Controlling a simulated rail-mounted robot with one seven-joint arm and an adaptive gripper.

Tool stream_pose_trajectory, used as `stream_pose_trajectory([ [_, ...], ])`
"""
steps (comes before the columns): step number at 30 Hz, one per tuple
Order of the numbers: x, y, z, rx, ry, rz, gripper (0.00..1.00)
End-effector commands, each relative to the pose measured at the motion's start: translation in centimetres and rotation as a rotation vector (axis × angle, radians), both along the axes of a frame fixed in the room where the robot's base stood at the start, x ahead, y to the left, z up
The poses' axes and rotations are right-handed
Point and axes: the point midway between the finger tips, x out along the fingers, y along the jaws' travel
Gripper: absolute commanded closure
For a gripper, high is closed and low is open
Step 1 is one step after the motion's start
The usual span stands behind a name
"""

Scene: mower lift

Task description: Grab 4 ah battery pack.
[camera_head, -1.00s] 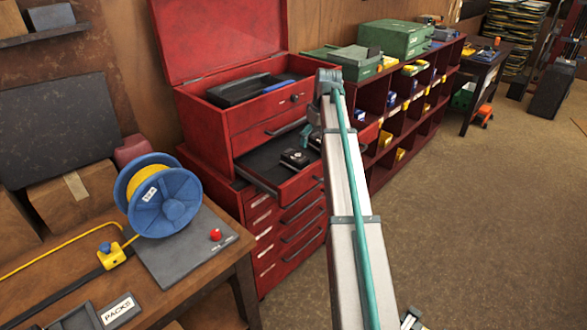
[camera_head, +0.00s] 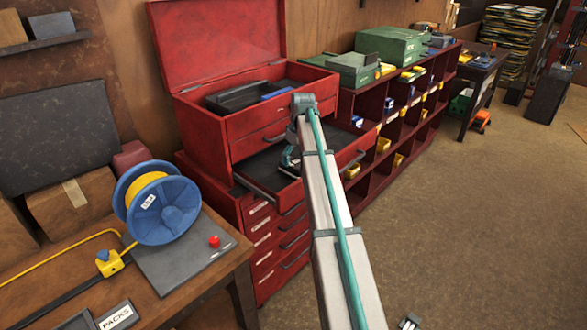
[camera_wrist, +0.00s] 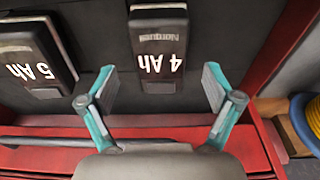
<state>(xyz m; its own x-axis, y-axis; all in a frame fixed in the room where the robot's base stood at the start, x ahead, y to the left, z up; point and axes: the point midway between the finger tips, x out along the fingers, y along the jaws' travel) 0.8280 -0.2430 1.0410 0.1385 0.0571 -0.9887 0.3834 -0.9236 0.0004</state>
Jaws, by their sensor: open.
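The 4 Ah battery pack (camera_wrist: 160,48) is a dark block with a pale grey end and white "4 Ah" lettering. It lies in the open drawer (camera_wrist: 95,58) of the red tool chest. My gripper (camera_wrist: 158,84) is open in the wrist view, with one finger on each side of the pack's near end and a gap on both sides. A similar pack marked 5 Ah (camera_wrist: 36,55) lies to its left in the same drawer. In the head view my gripper (camera_head: 290,160) is over the drawer (camera_head: 262,168), and my arm hides most of it and the packs.
The drawer's red front edge (camera_wrist: 40,136) is close below my gripper, and its red side wall (camera_wrist: 280,45) is to the right. The chest's upper tray (camera_head: 238,95) is above the drawer in the head view. A blue cable reel (camera_head: 168,212) stands on the bench to the left.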

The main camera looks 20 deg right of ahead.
Motion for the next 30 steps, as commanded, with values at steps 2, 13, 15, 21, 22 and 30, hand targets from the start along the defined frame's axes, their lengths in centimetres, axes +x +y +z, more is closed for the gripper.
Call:
stream_pose_trajectory([
  [2, 0.1, 0.1, -0.7, 0.001, 0.003, 0.0, 0.1],
  [13, 0.6, 0.3, -3.9, 0.0, 0.0, 0.0, 0.1],
  [15, 0.6, 0.3, -3.9, 0.0, 0.0, 0.0, 0.1],
  [21, 0.6, 0.3, -3.9, 0.0, 0.0, 0.0, 0.32],
  [22, 0.6, 0.3, -3.9, 0.0, 0.0, 0.0, 0.37],
  [30, 0.6, 0.3, -3.8, 0.0, 0.0, 0.0, 0.82],
])
